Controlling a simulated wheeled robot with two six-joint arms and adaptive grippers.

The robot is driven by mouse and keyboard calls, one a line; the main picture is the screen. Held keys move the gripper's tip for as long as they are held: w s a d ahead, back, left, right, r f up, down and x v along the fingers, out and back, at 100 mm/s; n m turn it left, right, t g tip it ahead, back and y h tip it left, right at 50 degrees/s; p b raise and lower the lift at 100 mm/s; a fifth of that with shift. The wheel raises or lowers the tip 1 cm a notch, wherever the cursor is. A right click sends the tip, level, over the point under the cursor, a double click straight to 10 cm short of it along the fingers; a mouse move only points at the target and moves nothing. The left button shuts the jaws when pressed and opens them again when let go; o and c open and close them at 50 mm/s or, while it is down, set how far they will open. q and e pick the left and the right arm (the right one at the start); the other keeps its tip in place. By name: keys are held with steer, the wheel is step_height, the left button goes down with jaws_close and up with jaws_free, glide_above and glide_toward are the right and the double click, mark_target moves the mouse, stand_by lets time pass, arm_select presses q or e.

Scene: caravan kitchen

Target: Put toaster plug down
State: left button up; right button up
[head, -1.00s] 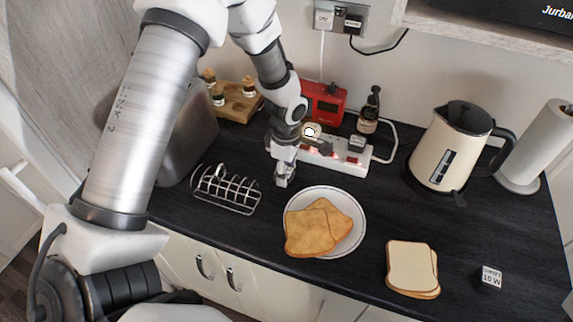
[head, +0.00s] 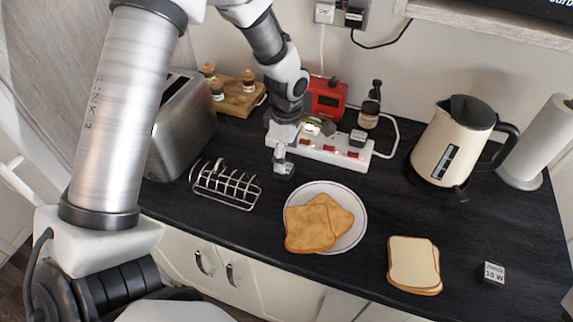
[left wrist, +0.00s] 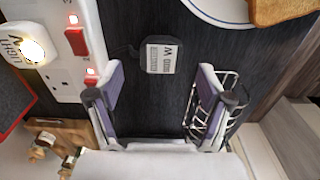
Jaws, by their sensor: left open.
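The toaster plug (left wrist: 160,56), a small dark block with a white wattage label, lies on the black worktop in the left wrist view. In the head view the plug (head: 285,171) is small and partly hidden by my gripper. My left gripper (left wrist: 158,85) is open, its two fingers spread wide on either side, with the plug in front of the gap and apart from both. In the head view the left gripper (head: 281,156) is low over the counter, left of the power strip. The steel toaster (head: 184,122) stands behind my left arm. My right gripper does not show.
A white power strip (head: 312,150) with red switches and plugs is close to the gripper. A wire toast rack (head: 226,187) stands left, a plate (head: 356,222) with toast in front. Bread (head: 414,262) and a kettle (head: 450,145) are to the right.

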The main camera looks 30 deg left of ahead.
mark_target(287, 168)
arm_select(q)
step_height(287, 168, up, 8)
steer(key=b, duration=0.1)
steer(key=shift+s, duration=0.1)
stand_by(0.3)
